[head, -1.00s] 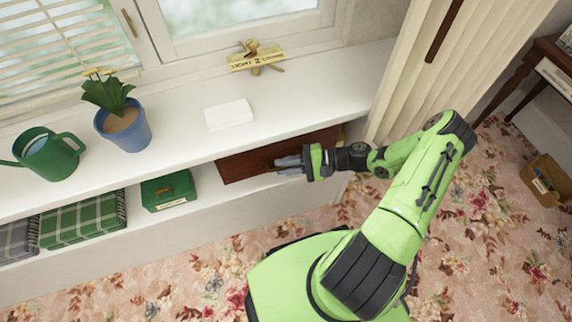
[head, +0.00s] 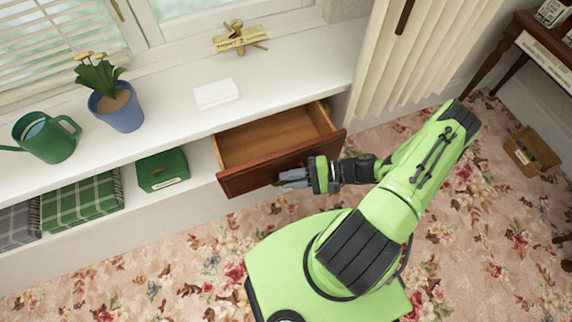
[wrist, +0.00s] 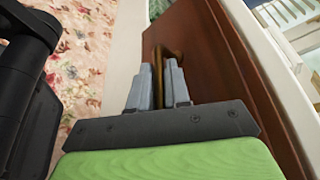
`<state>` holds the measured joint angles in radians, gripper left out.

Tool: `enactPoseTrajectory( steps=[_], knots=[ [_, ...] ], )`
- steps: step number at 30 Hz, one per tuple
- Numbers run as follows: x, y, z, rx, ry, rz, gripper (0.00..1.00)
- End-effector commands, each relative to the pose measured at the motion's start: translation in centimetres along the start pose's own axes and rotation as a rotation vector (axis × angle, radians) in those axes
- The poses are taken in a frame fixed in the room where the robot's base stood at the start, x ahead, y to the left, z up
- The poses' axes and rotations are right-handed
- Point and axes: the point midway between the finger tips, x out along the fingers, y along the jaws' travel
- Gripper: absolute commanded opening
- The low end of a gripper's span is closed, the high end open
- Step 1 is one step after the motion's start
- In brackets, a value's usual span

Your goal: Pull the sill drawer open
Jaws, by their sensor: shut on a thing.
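The sill drawer (head: 232,180) is reddish-brown wood and stands well out from under the white window sill. Its inside (head: 268,138) shows as bare light wood and looks empty. My gripper (head: 284,181) is at the drawer's front face, near its middle. In the wrist view my gripper (wrist: 160,80) has its grey fingers shut on the brass drawer handle (wrist: 157,62). The fingers hide part of the handle. The drawer front (wrist: 205,60) fills the right of that view.
A green box (head: 162,171) sits on the shelf left of the drawer.

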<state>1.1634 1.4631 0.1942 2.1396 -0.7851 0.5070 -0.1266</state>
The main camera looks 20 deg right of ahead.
Motion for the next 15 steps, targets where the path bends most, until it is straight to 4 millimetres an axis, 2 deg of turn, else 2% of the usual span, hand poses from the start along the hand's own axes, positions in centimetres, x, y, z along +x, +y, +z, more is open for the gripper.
enactPoseTrajectory(
  steps=[11,12,13,15],
  knots=[
    [-0.15,0.15,0.21,-0.003,0.003,-0.002,0.0],
    [-0.15,0.15,0.2,-0.003,0.003,-0.002,0.2],
    [-0.15,0.15,0.19,-0.003,0.003,-0.002,0.23],
    [-0.14,0.14,0.2,-0.003,0.003,-0.002,0.23]
  ],
)
